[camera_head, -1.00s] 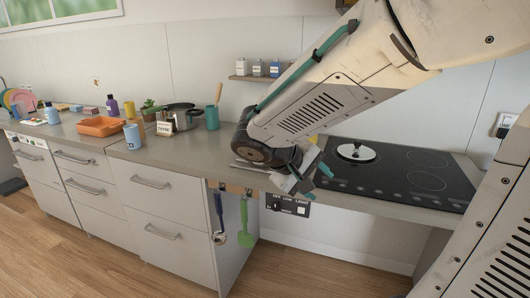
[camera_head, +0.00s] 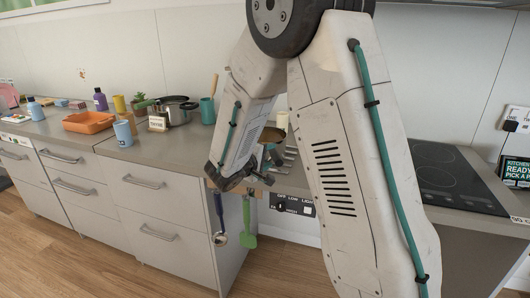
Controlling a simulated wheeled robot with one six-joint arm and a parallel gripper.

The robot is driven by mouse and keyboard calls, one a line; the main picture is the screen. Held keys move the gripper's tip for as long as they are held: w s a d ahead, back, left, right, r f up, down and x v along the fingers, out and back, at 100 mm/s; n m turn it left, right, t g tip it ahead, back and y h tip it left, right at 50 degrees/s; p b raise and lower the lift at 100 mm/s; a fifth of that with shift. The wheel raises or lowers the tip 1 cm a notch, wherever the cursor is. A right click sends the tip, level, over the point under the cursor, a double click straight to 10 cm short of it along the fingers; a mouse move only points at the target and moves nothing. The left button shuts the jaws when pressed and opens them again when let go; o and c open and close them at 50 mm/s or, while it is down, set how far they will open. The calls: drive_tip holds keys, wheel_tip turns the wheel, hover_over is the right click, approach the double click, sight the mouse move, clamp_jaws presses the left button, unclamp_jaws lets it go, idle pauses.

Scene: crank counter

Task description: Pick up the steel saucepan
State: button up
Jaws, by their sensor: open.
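The steel saucepan (camera_head: 180,114) stands upright on the counter, left of my arm. It has a shiny body and a dark handle or rim part at the top, and a small labelled box partly covers its front left. My gripper (camera_head: 270,158) is low over the counter's front edge, right of the saucepan and well apart from it. It is open and partly hidden by my own arm links. I see nothing held in it.
A teal cup (camera_head: 207,110) stands close right of the saucepan. Utensils hang below the front edge. The black hob (camera_head: 455,180) is at right, partly hidden.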

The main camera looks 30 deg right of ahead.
sight(271, 154)
drive_tip(key=x, duration=0.4)
drive_tip(key=shift+s, duration=0.15)
clamp_jaws()
drive_tip(key=shift+r, duration=0.15)
drive_tip(key=shift+r, duration=0.1)
